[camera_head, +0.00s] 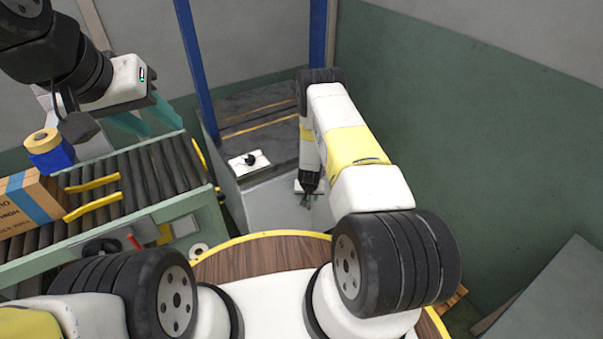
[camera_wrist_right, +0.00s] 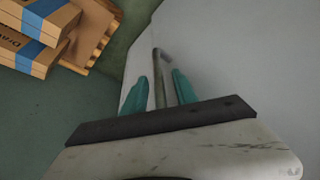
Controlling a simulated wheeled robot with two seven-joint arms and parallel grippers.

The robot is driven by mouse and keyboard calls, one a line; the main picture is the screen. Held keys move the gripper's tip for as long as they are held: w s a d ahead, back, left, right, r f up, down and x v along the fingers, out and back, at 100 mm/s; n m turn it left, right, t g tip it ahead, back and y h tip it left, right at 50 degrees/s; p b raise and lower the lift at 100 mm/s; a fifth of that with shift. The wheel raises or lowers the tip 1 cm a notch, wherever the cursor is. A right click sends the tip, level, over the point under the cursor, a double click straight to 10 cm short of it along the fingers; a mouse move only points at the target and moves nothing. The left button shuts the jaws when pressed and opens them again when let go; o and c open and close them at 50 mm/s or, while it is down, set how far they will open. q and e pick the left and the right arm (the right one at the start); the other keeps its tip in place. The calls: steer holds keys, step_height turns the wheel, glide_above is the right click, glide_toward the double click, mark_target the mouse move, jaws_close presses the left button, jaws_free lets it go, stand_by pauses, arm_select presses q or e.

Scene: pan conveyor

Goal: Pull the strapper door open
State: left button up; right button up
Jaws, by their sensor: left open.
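The strapper (camera_head: 262,135) is a grey machine between blue posts, with a dark top with yellow lines. Its light grey front panel (camera_head: 272,207), which I take for the door, looks shut. In the right wrist view the pale panel (camera_wrist_right: 240,60) carries a thin grey bent handle (camera_wrist_right: 159,72). My right gripper (camera_wrist_right: 160,92) is open, one teal finger on each side of the handle, with gaps visible. In the head view my right gripper (camera_head: 308,197) is small and partly hidden against the panel. My left gripper (camera_head: 146,118) is open and empty above the conveyor.
The roller conveyor (camera_head: 150,175) at left carries a cardboard box (camera_head: 35,203); a tape roll on a blue block (camera_head: 48,150) is beside it. A green wall (camera_head: 480,150) stands at right. Stacked boxes (camera_wrist_right: 40,35) on a pallet show in the wrist view.

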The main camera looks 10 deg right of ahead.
jaws_close()
stand_by(1.4)
